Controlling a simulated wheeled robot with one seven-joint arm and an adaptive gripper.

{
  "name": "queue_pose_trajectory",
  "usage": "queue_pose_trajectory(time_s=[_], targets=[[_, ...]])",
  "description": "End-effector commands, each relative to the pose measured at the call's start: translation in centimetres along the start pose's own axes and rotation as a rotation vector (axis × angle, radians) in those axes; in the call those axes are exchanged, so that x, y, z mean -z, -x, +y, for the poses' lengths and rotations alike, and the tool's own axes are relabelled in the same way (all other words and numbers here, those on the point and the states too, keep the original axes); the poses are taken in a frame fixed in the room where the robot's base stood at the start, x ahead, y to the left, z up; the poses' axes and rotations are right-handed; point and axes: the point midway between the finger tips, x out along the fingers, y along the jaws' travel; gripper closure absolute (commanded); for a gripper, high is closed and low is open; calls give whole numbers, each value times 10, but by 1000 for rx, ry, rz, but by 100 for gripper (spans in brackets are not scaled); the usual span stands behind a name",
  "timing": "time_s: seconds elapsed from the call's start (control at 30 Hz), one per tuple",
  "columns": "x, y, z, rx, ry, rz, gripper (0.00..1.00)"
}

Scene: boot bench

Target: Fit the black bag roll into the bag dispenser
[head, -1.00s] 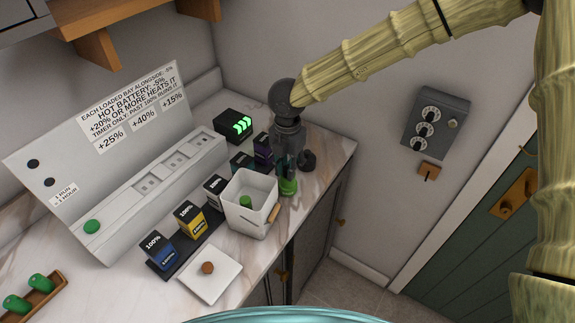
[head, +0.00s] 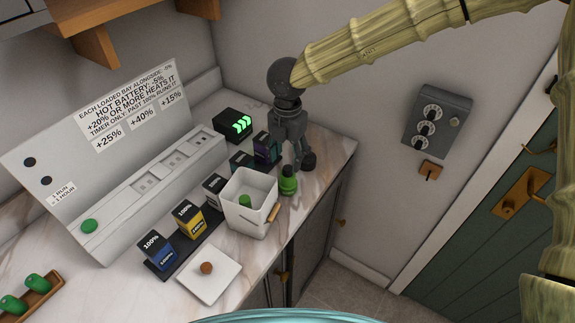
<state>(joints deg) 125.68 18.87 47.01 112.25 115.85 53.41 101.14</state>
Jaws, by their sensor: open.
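My gripper (head: 290,155) is open and empty above the counter, its fingers apart. Just below it, a green upright piece with a dark green top (head: 288,184) stands on the counter, right of the white bin; it may be the bag dispenser, but I cannot be sure. A small dark round object (head: 309,160) stands behind the right finger; it may be the black bag roll, but it is partly hidden and I cannot tell.
A white bin (head: 262,222) with a green piece inside stands left of the green piece. Batteries stand in a dark rack (head: 168,268). The counter's right edge is close.

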Motion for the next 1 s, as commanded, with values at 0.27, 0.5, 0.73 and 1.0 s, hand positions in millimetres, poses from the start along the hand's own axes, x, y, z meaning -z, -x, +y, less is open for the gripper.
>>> queue_pose_trajectory(time_s=[0.27, 0.5, 0.73, 1.0], targets=[[-1, 49, 0, -2, 0, -2, 47], [-1, 74, 0, -1, -1, -1, 47], [0, 80, 0, 0, 0, 1, 47], [0, 79, 0, 0, 0, 0, 47]])
